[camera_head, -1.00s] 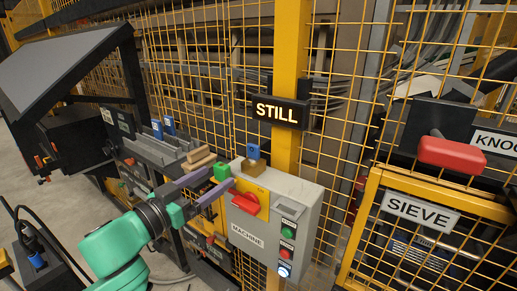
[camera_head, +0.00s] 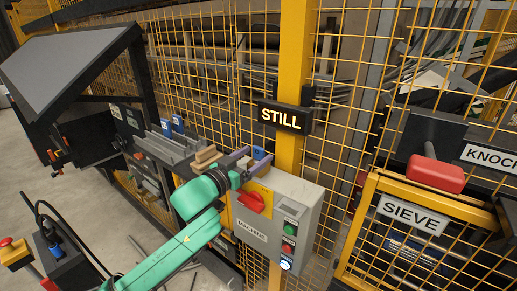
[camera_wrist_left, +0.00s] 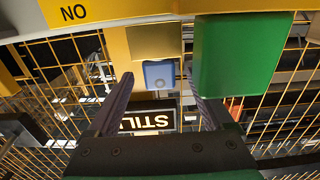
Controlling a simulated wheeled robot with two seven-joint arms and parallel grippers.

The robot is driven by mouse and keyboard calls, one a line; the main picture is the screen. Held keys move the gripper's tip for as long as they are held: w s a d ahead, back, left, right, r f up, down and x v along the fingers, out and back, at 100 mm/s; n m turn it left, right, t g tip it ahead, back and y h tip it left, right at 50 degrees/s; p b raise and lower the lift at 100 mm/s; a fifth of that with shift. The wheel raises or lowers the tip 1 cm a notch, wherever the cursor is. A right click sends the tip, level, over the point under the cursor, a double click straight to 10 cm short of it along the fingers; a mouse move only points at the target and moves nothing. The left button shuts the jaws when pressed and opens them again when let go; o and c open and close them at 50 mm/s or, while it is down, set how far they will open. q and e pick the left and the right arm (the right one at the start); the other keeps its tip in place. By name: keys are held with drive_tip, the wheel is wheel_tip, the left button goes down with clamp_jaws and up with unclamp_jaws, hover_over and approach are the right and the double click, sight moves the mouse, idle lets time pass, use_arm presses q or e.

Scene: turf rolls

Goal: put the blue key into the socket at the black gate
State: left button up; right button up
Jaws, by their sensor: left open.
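A blue key (camera_head: 258,153) stands upright on top of the grey machine box, beside the yellow post. It also shows in the left wrist view (camera_wrist_left: 159,75), in front of a brass-coloured block (camera_wrist_left: 150,41). My left gripper (camera_head: 250,158) reaches over the machine box, with its two fingers apart at the key. In the left wrist view the key appears between the fingertips, with visible room on both sides. A black gate and its socket cannot be made out for certain. My right gripper is not in view.
The machine box (camera_head: 298,190) carries a red handle (camera_head: 251,202) and several buttons. A green block (camera_wrist_left: 238,55) is close to one finger. A STILL sign (camera_head: 282,117) hangs above. Two more blue pieces (camera_head: 178,123) stand at the left. Yellow mesh fencing closes the back.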

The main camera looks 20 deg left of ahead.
use_arm(q)
drive_tip(key=shift+w, duration=0.15)
drive_tip(key=shift+s, duration=0.2)
drive_tip(key=c, duration=0.9)
clamp_jaws()
